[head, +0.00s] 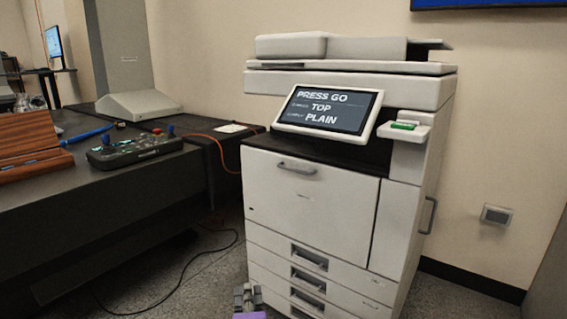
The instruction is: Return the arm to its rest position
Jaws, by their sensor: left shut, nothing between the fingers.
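My left gripper (247,292) shows at the bottom edge of the head view, low in front of the printer's lower drawers. Its grey fingers are shut with nothing between them. Most of the left arm is below the frame and hidden; only a small purple part shows under the fingers. My right gripper is not in view.
A white printer (312,198) stands close ahead; its screen (328,110) reads "PRESS GO", "TOP", "PLAIN". A green button (404,125) sits at its right. A dark table (130,190) at left holds a control box (135,150) and a wooden case (30,145). A cable lies on the floor.

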